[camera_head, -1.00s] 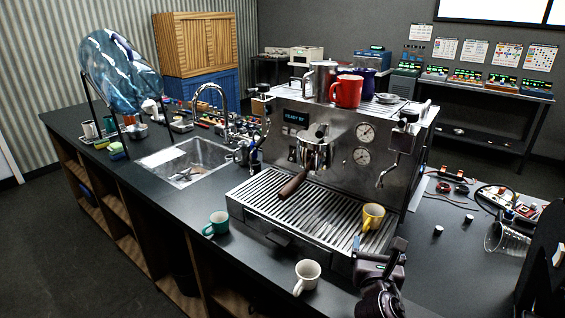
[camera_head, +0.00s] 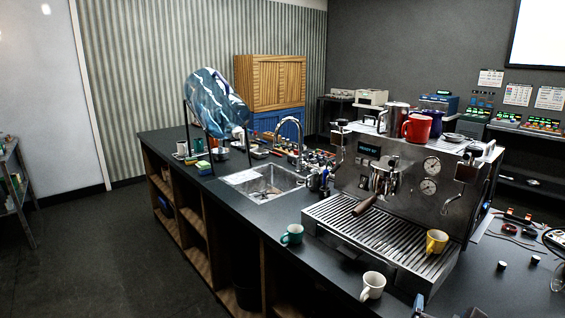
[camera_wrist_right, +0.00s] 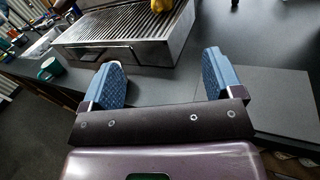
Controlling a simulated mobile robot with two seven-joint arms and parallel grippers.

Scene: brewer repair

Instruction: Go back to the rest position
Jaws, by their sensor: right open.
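My right gripper (camera_wrist_right: 165,82) is open, with its two blue-padded fingers apart in the wrist view and nothing held between them. In the head view only a small part of the right gripper (camera_head: 418,301) shows at the bottom edge, just right of the cream mug. The espresso machine (camera_head: 400,170) stands on the dark counter (camera_head: 225,195), beyond the gripper; its drip tray (camera_wrist_right: 120,30) also shows in the wrist view. My left gripper is not in view.
A cream mug (camera_head: 373,286) and a teal mug (camera_head: 292,234) stand in front of the machine. A yellow mug (camera_head: 436,242) sits on the drip tray. The sink (camera_head: 265,182) and a tilted blue bottle (camera_head: 214,104) are further left. Floor (camera_head: 90,250) at left is clear.

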